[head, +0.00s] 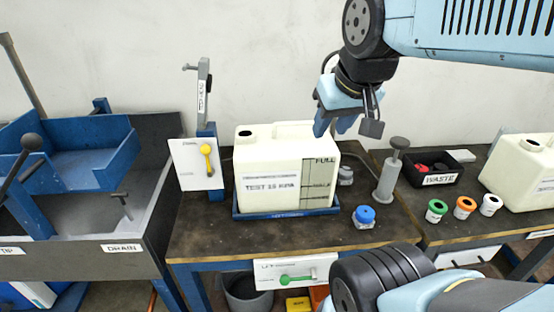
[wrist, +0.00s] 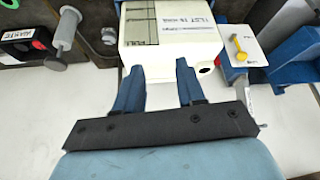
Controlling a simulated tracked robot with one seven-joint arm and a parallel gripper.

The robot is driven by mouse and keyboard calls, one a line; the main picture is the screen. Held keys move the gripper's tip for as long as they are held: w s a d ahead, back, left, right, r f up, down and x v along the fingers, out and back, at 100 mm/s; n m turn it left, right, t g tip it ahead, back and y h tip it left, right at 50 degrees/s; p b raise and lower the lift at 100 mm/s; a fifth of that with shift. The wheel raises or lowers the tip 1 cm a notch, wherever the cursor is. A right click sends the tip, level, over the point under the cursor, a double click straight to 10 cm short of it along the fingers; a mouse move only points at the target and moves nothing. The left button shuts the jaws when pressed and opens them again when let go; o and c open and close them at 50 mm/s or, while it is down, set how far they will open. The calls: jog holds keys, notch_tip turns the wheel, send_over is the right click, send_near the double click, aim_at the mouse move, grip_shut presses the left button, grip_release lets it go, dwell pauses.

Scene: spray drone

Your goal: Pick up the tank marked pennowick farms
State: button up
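A cream tank (head: 285,170) stands upright in a blue tray (head: 285,214) on the middle bench. Its front label reads something like "TEST 18 KPA", with level lines and "FULL" at its right side. A second cream tank (head: 522,172) stands at the right edge, partly cut off; its label is too oblique to read. I cannot make out "pennowick farms" on either. My gripper (head: 335,128) hangs above the back right of the middle tank. In the wrist view my gripper's two blue fingers (wrist: 160,75) are apart, with nothing between them, and the middle tank (wrist: 172,35) lies just beyond them.
A post with a grey knob (head: 388,178), a blue-capped jar (head: 364,216) and a yellow-handled valve panel (head: 197,164) stand around the middle tank. A black waste bin (head: 433,179) and several small capped jars are to the right. A drain sink (head: 122,247) is left.

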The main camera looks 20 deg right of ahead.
jog(key=shift+a, duration=0.1)
jog(key=m+g, duration=0.6)
jog(key=m, duration=1.4)
send_over(285, 124)
jog(key=a, duration=0.1)
jog(key=f, duration=0.7)
jog(key=shift+w+f, duration=0.3)
jog(key=shift+f, duration=0.1)
jog(key=f, duration=0.2)
jog(key=d+f, duration=0.1)
jog(key=f, duration=0.1)
jog(key=shift+f, duration=0.7)
jog(key=shift+c, duration=0.2)
